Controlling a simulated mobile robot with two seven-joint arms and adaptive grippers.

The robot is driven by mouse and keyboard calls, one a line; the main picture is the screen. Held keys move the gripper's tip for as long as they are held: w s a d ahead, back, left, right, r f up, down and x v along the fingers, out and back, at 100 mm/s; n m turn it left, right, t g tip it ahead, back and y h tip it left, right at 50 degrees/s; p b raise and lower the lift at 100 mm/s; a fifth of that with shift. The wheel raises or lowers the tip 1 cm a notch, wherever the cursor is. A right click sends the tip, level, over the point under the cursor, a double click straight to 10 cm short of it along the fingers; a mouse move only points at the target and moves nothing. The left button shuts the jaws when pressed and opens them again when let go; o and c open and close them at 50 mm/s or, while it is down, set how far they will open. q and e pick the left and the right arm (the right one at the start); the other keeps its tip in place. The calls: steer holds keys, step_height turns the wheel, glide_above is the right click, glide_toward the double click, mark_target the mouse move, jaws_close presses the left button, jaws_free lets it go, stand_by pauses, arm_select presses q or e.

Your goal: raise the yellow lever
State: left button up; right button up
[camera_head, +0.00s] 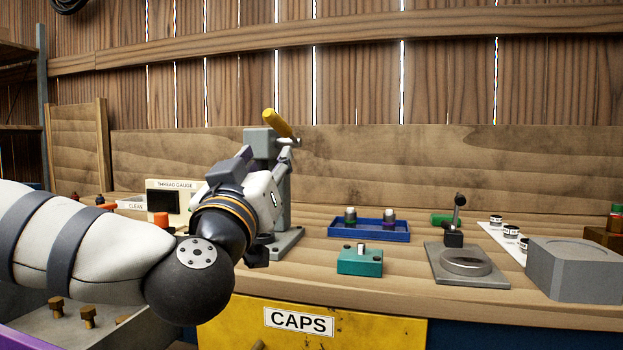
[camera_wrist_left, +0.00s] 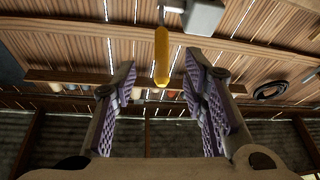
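The yellow lever (camera_head: 277,122) sits at the top of a grey stand (camera_head: 262,142) on the bench and slants up to the left from its pivot. My left gripper (camera_head: 286,152) is in front of the stand, just below the lever, and hides part of the post. In the left wrist view the purple-padded fingers (camera_wrist_left: 160,75) are spread apart, with the yellow lever (camera_wrist_left: 161,52) showing in the gap between their tips. I see no finger touching it; the exact depth is unclear. My right gripper is not in view.
A blue tray (camera_head: 371,237), a teal block (camera_head: 359,263), a gauge plate (camera_head: 468,280) and a grey block (camera_head: 576,270) stand to the right on the bench. A thread gauge box (camera_head: 160,190) is behind my left arm. A yellow CAPS panel (camera_head: 375,325) is below.

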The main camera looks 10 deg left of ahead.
mark_target(277, 128)
arm_select(q)
steer(key=x, duration=0.4)
steer(key=r+x, duration=0.1)
steer(key=x, duration=0.3)
steer(key=p+x, duration=0.1)
steer(key=x, duration=0.3)
steer(key=shift+s+a+r, duration=0.2)
steer(key=shift+a+r, duration=0.1)
steer(key=shift+r, duration=0.05)
jaws_close()
